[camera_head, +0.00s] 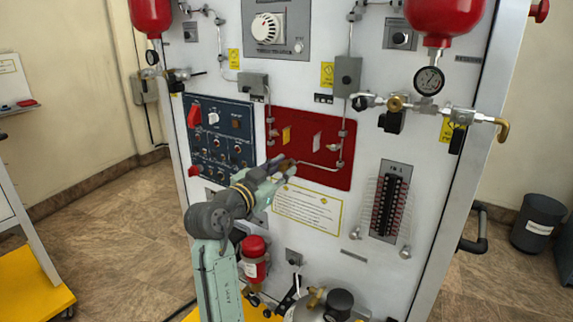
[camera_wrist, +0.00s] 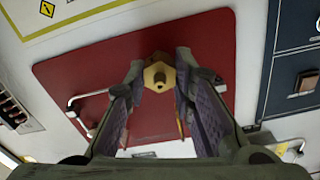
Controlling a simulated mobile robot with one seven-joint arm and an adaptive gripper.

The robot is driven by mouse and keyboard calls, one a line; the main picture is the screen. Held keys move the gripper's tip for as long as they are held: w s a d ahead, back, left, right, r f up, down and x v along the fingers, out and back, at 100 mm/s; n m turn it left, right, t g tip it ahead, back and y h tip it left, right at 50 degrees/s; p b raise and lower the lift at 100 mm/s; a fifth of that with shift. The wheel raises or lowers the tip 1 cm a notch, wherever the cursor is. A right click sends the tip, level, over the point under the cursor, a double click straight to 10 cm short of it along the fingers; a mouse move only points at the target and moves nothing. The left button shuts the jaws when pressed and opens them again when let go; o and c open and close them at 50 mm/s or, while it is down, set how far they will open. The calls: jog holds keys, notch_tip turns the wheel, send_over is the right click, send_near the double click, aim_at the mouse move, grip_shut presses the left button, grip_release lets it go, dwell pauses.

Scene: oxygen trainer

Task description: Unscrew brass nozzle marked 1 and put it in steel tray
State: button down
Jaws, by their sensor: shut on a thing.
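My gripper (camera_wrist: 160,64) is shut on a brass nozzle (camera_wrist: 157,76) in the wrist view. The nozzle has a hexagonal body and a round end facing the camera, with a fingertip on each side. Behind it is the red panel (camera_wrist: 75,70); I cannot tell whether the nozzle is still joined to it. In the head view my gripper (camera_head: 284,165) is at the lower part of the red panel (camera_head: 335,125), and the nozzle is mostly hidden by the fingers. No number is readable on the nozzle. I cannot make out a steel tray in either view.
A blue switch panel (camera_head: 218,140) is left of the red panel. Metal pipes (camera_head: 322,167) run across the red panel close to my gripper. A white notice (camera_head: 307,207) is just below. A red cylinder (camera_head: 254,260) and other fittings stand lower down. A rack of indicators (camera_head: 390,203) is at right.

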aim_at(280, 171)
jog(key=shift+n, duration=0.5)
jog(key=c, duration=1.4)
grip_release()
jog(key=shift+o, duration=0.2)
jog(key=shift+b+v, duration=0.5)
jog(key=shift+v, duration=1.45)
jog(key=b, duration=0.1)
jog(key=m+b, duration=0.1)
jog(key=b, duration=0.1)
jog(key=shift+f+m, duration=0.3)
jog(key=shift+r+m+b, duration=0.3)
jog(key=shift+m+b, duration=0.45)
jog(key=shift+m, duration=0.15)
